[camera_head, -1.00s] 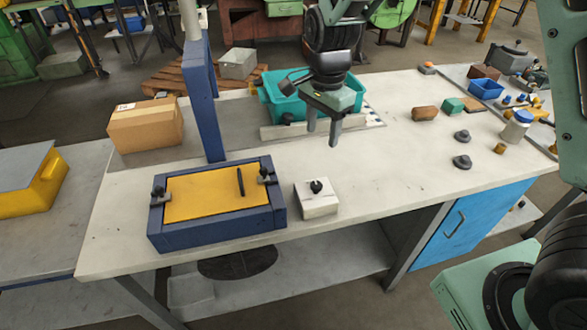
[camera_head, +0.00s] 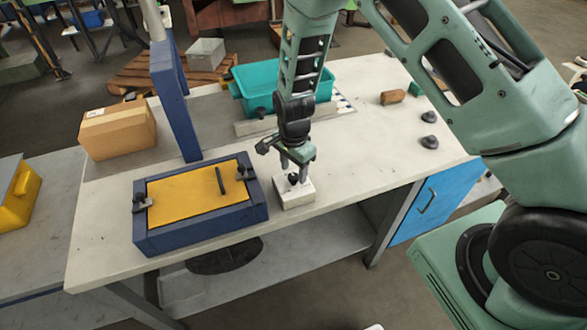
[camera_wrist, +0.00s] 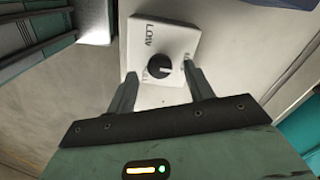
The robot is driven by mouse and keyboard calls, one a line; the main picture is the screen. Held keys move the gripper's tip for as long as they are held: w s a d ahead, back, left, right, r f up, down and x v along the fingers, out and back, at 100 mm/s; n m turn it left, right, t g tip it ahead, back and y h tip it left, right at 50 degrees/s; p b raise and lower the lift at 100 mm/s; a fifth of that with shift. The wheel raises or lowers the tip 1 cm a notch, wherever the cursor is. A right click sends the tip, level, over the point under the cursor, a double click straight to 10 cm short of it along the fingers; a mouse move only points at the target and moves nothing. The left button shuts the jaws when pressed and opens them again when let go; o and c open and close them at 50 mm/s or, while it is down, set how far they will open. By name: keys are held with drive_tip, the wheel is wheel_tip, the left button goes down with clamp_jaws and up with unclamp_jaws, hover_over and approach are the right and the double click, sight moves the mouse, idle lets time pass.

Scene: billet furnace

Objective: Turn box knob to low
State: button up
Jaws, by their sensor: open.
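The white box (camera_head: 297,194) stands near the front edge of the table, right of the blue-framed yellow panel. Its black knob (camera_head: 293,179) is on top. In the wrist view the box (camera_wrist: 177,33) shows the word LOW near its upper left corner, with other lettering by the knob (camera_wrist: 159,67) too small or hidden to read surely. A pale mark on the knob points roughly to the right. My gripper (camera_head: 294,167) is open, pointing down just above the box. In the wrist view its fingers (camera_wrist: 160,82) are on either side of the knob, apart from it.
The blue frame with a yellow panel (camera_head: 185,199) and clamps is left of the box. A blue post (camera_head: 177,105), a cardboard box (camera_head: 118,130) and a teal bin (camera_head: 250,85) stand behind. Grey knobs (camera_head: 429,141) lie to the right.

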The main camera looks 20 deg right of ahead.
drive_tip(key=shift+f, duration=0.9)
drive_tip(key=c, duration=1)
drive_tip(key=shift+o, duration=0.2)
